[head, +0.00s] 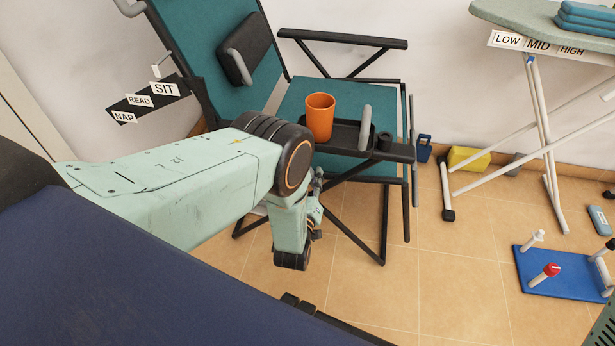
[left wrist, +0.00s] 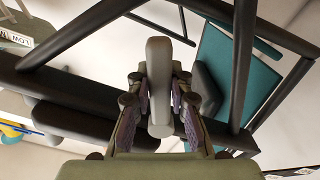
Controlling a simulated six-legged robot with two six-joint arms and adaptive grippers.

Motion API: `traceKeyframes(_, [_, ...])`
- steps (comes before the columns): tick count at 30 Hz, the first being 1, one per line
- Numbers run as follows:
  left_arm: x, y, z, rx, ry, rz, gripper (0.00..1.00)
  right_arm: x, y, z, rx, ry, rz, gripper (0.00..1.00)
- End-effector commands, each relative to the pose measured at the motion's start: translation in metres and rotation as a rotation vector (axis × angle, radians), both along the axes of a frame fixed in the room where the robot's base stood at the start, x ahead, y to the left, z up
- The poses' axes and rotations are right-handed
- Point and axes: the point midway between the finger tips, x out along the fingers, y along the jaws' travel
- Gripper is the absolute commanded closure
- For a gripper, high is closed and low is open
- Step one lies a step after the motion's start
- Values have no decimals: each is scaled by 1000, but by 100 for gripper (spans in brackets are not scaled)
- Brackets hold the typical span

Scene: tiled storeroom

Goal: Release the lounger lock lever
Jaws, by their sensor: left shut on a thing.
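The teal lounger (head: 315,98) with black frame stands against the back wall. In the left wrist view a grey lever with a rounded end (left wrist: 159,60) stands between the finger pads of my left gripper (left wrist: 161,98), which is shut on it. A black frame bar (left wrist: 75,121) runs behind it. In the head view my left gripper (head: 318,182) is under the near black armrest (head: 400,152); my arm mostly hides the fingers and the held lever. My right gripper is not in view.
An orange cup (head: 320,117) stands on the near armrest's tray, beside an upright grey handle (head: 365,128). A NAP/READ/SIT plate (head: 150,97) is by the backrest. An ironing board (head: 545,22) stands right. A blue board with pegs (head: 565,275) lies on the floor.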

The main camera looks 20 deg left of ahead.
Motion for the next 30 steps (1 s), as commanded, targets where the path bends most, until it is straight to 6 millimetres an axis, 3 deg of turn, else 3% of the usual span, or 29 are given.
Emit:
traceKeyframes(23, [1,-7,3,-105,-25,-4,100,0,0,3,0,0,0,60])
traceKeyframes(24, [1,-7,3,-105,-25,-4,80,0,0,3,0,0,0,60])
traceKeyframes(30, [1,-7,4,-103,-25,-3,63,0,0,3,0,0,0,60])
